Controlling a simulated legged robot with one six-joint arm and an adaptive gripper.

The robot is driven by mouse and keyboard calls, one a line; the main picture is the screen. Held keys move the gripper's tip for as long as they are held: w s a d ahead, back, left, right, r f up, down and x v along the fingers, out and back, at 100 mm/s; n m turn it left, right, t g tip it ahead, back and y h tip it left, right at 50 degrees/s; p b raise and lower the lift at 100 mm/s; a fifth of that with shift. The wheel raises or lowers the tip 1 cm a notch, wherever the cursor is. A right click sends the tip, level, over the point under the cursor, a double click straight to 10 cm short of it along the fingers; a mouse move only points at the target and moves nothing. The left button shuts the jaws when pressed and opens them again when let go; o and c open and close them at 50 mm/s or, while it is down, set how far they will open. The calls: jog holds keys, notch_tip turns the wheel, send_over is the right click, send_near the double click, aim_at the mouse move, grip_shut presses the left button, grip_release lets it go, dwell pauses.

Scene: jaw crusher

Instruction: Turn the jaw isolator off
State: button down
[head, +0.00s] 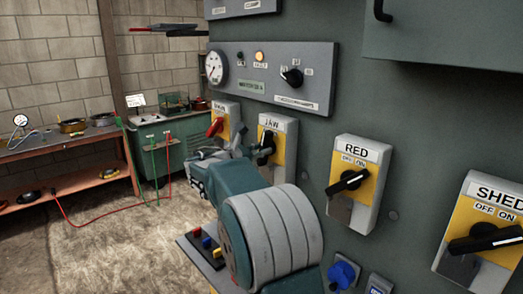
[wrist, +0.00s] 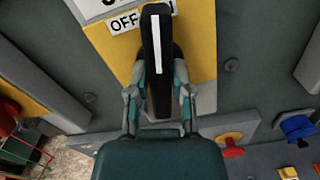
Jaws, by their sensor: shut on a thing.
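The jaw isolator (head: 291,126) is a grey box with a yellow plate, labelled JAW, on the green panel. Its black rotary handle (head: 266,143) also shows in the wrist view (wrist: 157,45), with a white stripe along it. There the handle stands nearly upright, between the OFF label on its left and a mostly covered label on its right. My gripper (wrist: 160,82) is shut on the handle, one finger on each side. In the head view my gripper (head: 240,150) reaches the isolator from the lower left, and my forearm hides the box's lower part.
Another isolator with a red handle (head: 216,127) stands close on the left. A gauge panel (head: 270,75) is above. A workbench (head: 60,150) stands at far left, with open floor before it.

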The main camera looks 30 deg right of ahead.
jog(key=n, duration=0.6)
jog(key=shift+w+a+r, duration=0.1)
jog(key=shift+w, duration=0.1)
jog(key=n, duration=0.5)
jog(key=shift+w+n, duration=0.1)
jog(key=shift+n, duration=0.2)
jog(key=c, duration=0.5)
grip_release()
jog(key=shift+w, duration=0.1)
jog(key=a, duration=0.4)
jog(key=s+a, duration=0.1)
jog(key=a, duration=0.7)
jog(key=shift+s+f, duration=0.25)
jog(key=shift+s, duration=0.05)
